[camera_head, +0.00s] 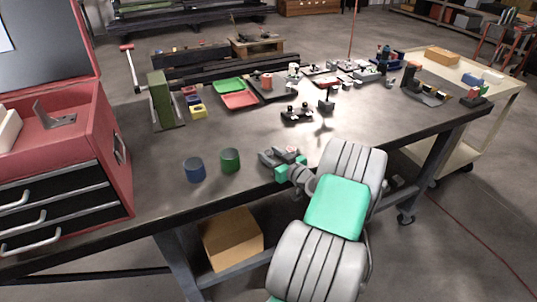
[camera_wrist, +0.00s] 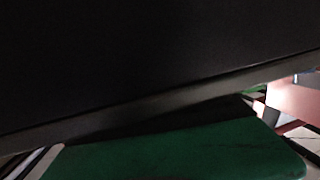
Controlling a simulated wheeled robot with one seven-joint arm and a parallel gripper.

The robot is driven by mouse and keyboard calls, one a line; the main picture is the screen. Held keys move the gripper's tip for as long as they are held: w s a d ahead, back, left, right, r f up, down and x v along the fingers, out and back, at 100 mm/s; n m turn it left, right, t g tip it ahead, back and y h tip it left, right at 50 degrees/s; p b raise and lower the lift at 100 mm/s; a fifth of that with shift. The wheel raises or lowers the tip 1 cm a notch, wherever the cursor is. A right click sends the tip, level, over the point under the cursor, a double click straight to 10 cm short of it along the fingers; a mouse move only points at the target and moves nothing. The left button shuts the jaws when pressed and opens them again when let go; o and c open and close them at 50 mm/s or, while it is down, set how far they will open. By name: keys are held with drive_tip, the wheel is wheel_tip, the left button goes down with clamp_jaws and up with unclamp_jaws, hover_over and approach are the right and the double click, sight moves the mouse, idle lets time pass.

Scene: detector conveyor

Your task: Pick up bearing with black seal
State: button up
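I cannot pick out a bearing with a black seal for sure in either view. Small dark and metallic parts sit on a plate (camera_head: 297,115) near the middle of the workbench, too small to identify. My gripper (camera_head: 279,155) is low over the bench's near side in the head view, just right of a green cylinder (camera_head: 230,160). Its fingers are too small there to tell whether they are open. The wrist view is mostly filled by a dark surface, with a dark green surface (camera_wrist: 170,157) below it; no fingertips or bearing can be made out there.
A blue cylinder (camera_head: 194,170) stands left of the green one. A red tool chest (camera_head: 108,150) takes the bench's left end. Green (camera_head: 229,85) and red (camera_head: 240,100) trays, a green upright fixture (camera_head: 160,98) and several small fixtures stand farther back. Bare workbench (camera_head: 240,133) lies between.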

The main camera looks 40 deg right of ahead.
clamp_jaws()
drive_tip(key=shift+r, duration=0.15)
idle(0.4)
drive_tip(key=shift+r, duration=0.25)
drive_tip(key=r, duration=0.1)
drive_tip(key=r+b, duration=0.1)
drive_tip(key=r, duration=0.1)
drive_tip(key=shift+s+a, duration=0.1)
drive_tip(key=shift+s, duration=0.1)
drive_tip(key=s+a+r+b, duration=0.2)
drive_tip(key=s+a+r, duration=0.7)
drive_tip(key=s, duration=0.1)
